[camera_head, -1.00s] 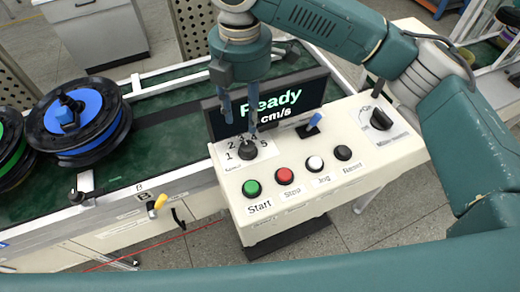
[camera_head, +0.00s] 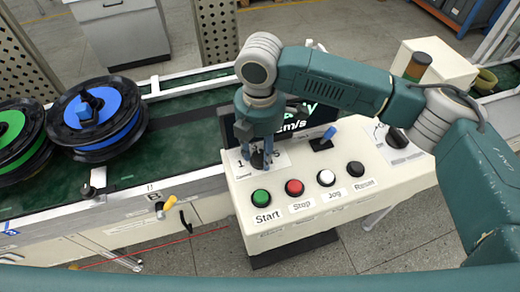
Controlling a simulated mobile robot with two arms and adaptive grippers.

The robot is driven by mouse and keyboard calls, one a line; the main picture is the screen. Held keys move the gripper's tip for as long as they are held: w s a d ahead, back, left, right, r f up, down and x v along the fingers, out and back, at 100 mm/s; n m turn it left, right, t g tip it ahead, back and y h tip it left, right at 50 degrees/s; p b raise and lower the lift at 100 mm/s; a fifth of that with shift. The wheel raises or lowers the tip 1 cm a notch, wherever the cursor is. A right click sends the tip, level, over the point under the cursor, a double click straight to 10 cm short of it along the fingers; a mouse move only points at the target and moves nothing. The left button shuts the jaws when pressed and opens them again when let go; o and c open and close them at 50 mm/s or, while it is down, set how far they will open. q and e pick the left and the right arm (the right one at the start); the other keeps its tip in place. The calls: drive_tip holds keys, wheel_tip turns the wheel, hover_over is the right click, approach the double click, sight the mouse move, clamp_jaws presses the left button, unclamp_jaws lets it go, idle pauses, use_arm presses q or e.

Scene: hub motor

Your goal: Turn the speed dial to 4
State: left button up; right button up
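The speed dial (camera_head: 257,160) is a small black knob on the left of the white control panel (camera_head: 290,226). Its number scale is mostly covered; only the 1 reads clearly, and the pointer's direction cannot be told. My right gripper (camera_head: 257,154) points down over the dial, its two blue fingers on either side of the knob. The fingers look spread about as wide as before; contact with the knob cannot be made out. The display (camera_head: 312,118) behind is largely hidden by my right arm. My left gripper is not in view.
The green Start button (camera_head: 261,197), red Stop button (camera_head: 294,188), white Jog button (camera_head: 326,178) and black Reset button (camera_head: 355,169) line the panel's front. A blue-tipped switch (camera_head: 325,138) stands right of the dial. Blue (camera_head: 100,118) and green (camera_head: 15,140) reels lie on the conveyor at left.

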drive_tip(key=shift+f, duration=0.15)
drive_tip(key=c, duration=0.9)
drive_tip(key=m+p, duration=0.2)
drive_tip(key=p, duration=0.1)
drive_tip(key=m+p, duration=0.2)
drive_tip(key=p, duration=0.1)
drive_tip(key=shift+r, duration=0.3)
drive_tip(key=shift+f+m+p, duration=0.2)
drive_tip(key=shift+m+p, duration=0.15)
drive_tip(key=shift+m, duration=0.05)
drive_tip(key=shift+w, duration=0.1)
drive_tip(key=o, duration=0.9)
